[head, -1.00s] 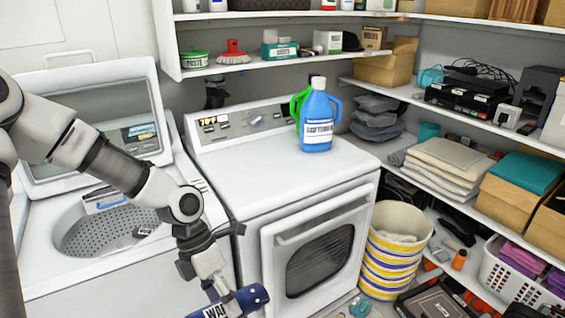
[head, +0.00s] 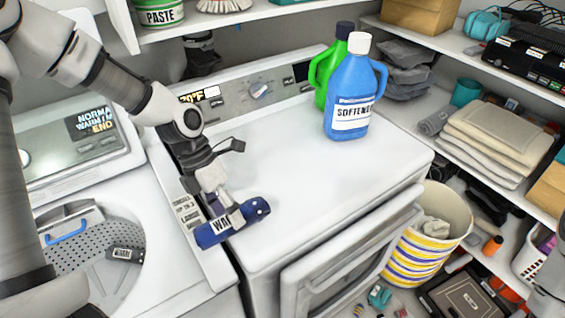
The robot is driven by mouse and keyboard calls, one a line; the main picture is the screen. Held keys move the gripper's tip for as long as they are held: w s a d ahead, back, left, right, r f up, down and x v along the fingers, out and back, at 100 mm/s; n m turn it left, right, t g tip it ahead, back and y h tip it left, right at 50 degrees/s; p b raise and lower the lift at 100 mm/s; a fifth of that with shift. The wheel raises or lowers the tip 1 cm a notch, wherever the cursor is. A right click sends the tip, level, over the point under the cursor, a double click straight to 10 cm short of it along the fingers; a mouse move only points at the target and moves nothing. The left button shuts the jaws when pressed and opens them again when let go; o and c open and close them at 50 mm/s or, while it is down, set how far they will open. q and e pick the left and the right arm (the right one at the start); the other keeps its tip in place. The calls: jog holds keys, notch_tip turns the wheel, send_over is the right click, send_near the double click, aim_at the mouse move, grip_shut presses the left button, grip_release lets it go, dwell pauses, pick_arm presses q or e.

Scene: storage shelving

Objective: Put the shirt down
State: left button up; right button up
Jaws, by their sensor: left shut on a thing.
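A dark blue rolled bundle with a white label (head: 254,211), which I take to be the shirt, is held in my left gripper (head: 228,212). The gripper is shut on it from above, and the fingers partly cover the label. The bundle lies across the left edge of the white dryer top (head: 310,185) in the head view. I cannot tell whether it touches the surface.
A blue softener bottle (head: 353,95) and a green bottle (head: 322,85) stand at the dryer's back right. The dryer top's middle is clear. The open washer (head: 185,290) is at left, its drum holding a small dark labelled item (head: 125,255). A striped basket (head: 425,255) stands at right.

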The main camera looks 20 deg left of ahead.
pick_arm(q)
jog(key=w+d, duration=0.1)
jog(key=w, duration=0.3)
jog(key=w+d, duration=0.1)
jog(key=w, duration=0.3)
jog(key=w+d+f+p, duration=0.1)
jog(key=w, duration=0.3)
jog(key=shift+w+d+f, duration=0.1)
jog(key=shift+w+d, duration=0.1)
jog(key=shift+w+f, duration=0.15)
jog(key=shift+w, duration=0.2)
jog(key=f, duration=0.1)
jog(key=f+p, duration=0.1)
jog(key=f, duration=0.1)
jog(key=shift+s+d, duration=0.15)
jog(key=shift+s, duration=0.05)
jog(key=shift+w+f, duration=0.1)
jog(key=o, duration=1.4)
jog(key=b+v, duration=0.1)
jog(key=v, duration=1.1)
jog(key=shift+b, duration=0.4)
